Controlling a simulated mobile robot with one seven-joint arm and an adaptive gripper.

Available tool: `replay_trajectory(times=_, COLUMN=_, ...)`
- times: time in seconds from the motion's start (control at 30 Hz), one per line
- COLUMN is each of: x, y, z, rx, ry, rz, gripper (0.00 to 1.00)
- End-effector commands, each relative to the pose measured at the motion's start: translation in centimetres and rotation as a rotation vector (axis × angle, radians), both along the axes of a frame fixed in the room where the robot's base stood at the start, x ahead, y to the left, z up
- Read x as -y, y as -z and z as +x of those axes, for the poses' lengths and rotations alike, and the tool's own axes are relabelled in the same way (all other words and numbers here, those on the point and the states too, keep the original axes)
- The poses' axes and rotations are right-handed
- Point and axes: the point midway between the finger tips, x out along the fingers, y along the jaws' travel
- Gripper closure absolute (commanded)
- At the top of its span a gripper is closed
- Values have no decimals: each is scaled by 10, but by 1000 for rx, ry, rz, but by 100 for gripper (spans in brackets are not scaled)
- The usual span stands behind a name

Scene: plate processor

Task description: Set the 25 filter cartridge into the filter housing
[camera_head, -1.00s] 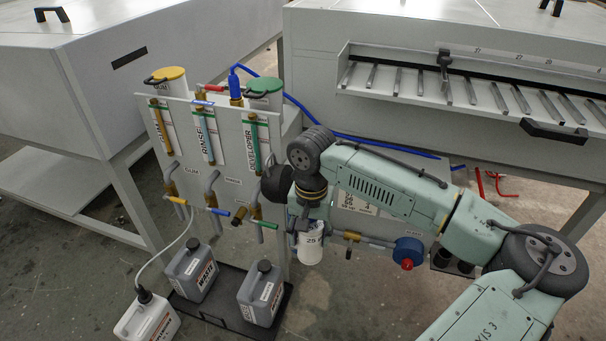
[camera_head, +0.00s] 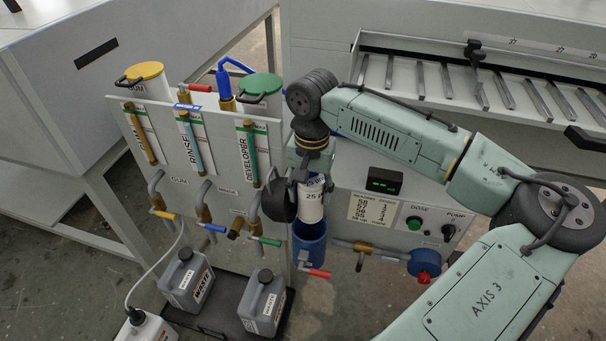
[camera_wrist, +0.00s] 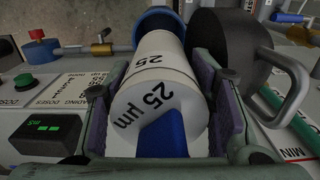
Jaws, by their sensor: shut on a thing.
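The white filter cartridge (camera_head: 313,203) marked 25 is held upright in my gripper (camera_head: 311,180). In the wrist view, the cartridge (camera_wrist: 165,75) shows "25 µm" on its end and lies between the two purple-lined fingers of my gripper (camera_wrist: 160,115), with a blue piece against that end. The blue filter housing (camera_head: 309,245) is directly below the cartridge in the head view. Its blue rim (camera_wrist: 160,17) shows behind the far end of the cartridge in the wrist view. Whether the cartridge's lower end is inside the rim cannot be told.
A dark round lid-like part (camera_head: 280,200) with a grey handle (camera_wrist: 292,95) stands close beside the housing. A red-handled valve (camera_head: 318,272) sits low by the housing. The control box (camera_head: 400,215) is at right; waste jugs (camera_head: 187,280) stand at lower left.

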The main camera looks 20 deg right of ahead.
Motion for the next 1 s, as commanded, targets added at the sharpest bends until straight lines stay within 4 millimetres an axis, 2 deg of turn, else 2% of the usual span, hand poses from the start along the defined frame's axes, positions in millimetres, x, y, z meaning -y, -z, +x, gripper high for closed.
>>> replay_trajectory(times=0.17, x=0, y=5, z=0, rx=0, ry=0, rz=0, gripper=82)
replay_trajectory(times=0.6, x=0, y=36, z=0, rx=0, ry=0, rz=-2, gripper=82)
replay_trajectory(times=1.0, x=0, y=38, z=0, rx=0, ry=1, rz=0, gripper=82)
